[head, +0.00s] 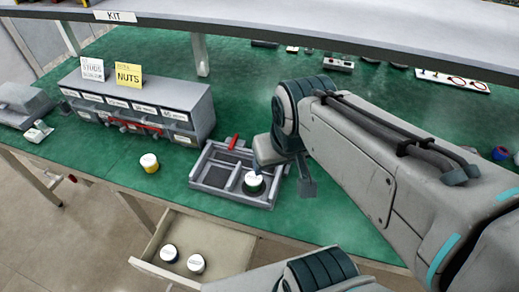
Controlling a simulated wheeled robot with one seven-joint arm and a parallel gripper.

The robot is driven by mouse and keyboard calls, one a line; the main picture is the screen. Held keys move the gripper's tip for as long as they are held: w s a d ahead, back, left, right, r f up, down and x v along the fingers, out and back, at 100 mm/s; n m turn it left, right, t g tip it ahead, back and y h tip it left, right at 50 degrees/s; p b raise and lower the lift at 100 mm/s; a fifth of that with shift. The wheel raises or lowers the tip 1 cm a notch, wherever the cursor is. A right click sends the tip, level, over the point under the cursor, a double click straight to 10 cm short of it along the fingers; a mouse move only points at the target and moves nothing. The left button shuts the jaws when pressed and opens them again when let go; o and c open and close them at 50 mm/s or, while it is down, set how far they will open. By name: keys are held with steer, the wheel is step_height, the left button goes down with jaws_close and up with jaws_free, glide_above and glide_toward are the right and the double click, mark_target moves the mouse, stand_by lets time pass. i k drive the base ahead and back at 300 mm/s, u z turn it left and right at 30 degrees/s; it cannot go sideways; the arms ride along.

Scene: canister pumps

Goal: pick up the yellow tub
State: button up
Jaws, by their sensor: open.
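The yellow tub (150,164) stands upright on the green bench top, left of the grey tray. It has a white lid with small dark print and a yellow body. My gripper (282,180) is over the right part of the tray, well to the right of the yellow tub. It is open, with one finger showing clearly at its right; the other is hard to make out. A white-lidded tub with a dark green rim (253,181) sits in a tray compartment close to the gripper; I cannot tell whether they touch.
The divided tray (218,191) has a red handle (233,142). An open drawer (225,247) below holds two white-lidded tubs (169,253) (196,263). A grey bin unit (185,99) stands behind the yellow tub. A shelf marked KIT (115,16) overhangs the back. Bench around the yellow tub is clear.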

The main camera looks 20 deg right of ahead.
mark_target(148, 161)
steer(key=k, duration=0.5)
steer(key=u, duration=1.8)
steer(key=i, duration=2.5)
steer(key=z, duration=2.55)
